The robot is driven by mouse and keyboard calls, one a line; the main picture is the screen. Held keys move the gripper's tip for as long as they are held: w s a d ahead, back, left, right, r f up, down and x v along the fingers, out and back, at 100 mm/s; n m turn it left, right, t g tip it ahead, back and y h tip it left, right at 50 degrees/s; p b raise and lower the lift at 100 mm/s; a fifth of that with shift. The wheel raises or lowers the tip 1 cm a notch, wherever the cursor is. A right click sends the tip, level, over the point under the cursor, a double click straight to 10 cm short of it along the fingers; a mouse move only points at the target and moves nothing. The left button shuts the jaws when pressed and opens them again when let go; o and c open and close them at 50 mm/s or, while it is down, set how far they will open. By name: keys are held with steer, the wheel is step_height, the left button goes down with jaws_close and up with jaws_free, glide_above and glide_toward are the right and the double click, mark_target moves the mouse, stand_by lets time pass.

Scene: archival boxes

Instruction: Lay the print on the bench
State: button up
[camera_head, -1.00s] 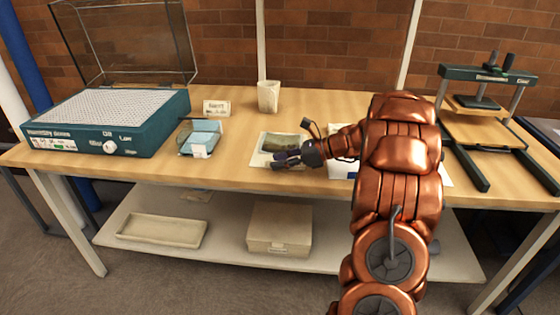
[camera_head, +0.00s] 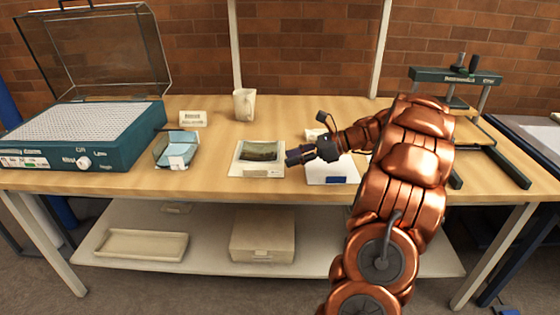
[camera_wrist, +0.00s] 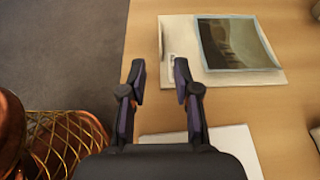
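The print (camera_head: 262,150), a dark picture with a pale edge and slightly curled, lies on a white mount board (camera_head: 240,170) on the bench (camera_head: 215,182). In the wrist view the print (camera_wrist: 238,43) and board (camera_wrist: 215,77) are at the upper right, ahead and to the right of the fingers. My gripper (camera_head: 297,156) is just right of the board in the head view. In the wrist view my gripper (camera_wrist: 160,68) is open, with nothing between its fingers. The fingertips overlap the board's near-left edge in that view; I cannot tell their height.
A white sheet (camera_head: 325,174) with a blue patch lies right of the board, partly behind my arm. A glass tray (camera_head: 177,150) with blue pieces, a card (camera_head: 193,118), a cup (camera_head: 244,104) and a blue humidity unit (camera_head: 90,140) stand left. A press (camera_head: 455,76) stands right.

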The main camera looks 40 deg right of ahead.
steer(key=shift+s+d+r, duration=0.15)
steer(key=shift+s+d, duration=0.15)
steer(key=shift+s, duration=0.05)
steer(key=a+n+g, duration=0.1)
steer(key=a, duration=0.2)
steer(key=a+n+g, duration=0.1)
steer(key=a, duration=0.3)
steer(key=shift+w+r, duration=0.1)
steer(key=shift+w, duration=0.1)
steer(key=s+a+f+n+g+h, duration=0.1)
steer(key=s+a+n+g, duration=0.35)
steer(key=a, duration=0.55)
steer(key=s+a+f+n+g+h, duration=0.1)
steer(key=s+a+n+g, duration=0.3)
steer(key=a, duration=0.7)
steer(key=s+a+f+n+g+h, duration=0.1)
steer(key=s+n+h, duration=0.3)
steer(key=s+n, duration=0.4)
steer(key=s+a+f+n+h, duration=0.3)
steer(key=s+n, duration=0.4)
steer(key=s, duration=0.8)
steer(key=shift+f+n+g+h, duration=0.15)
steer(key=shift+n+g+h, duration=0.2)
steer(key=shift+h, duration=0.25)
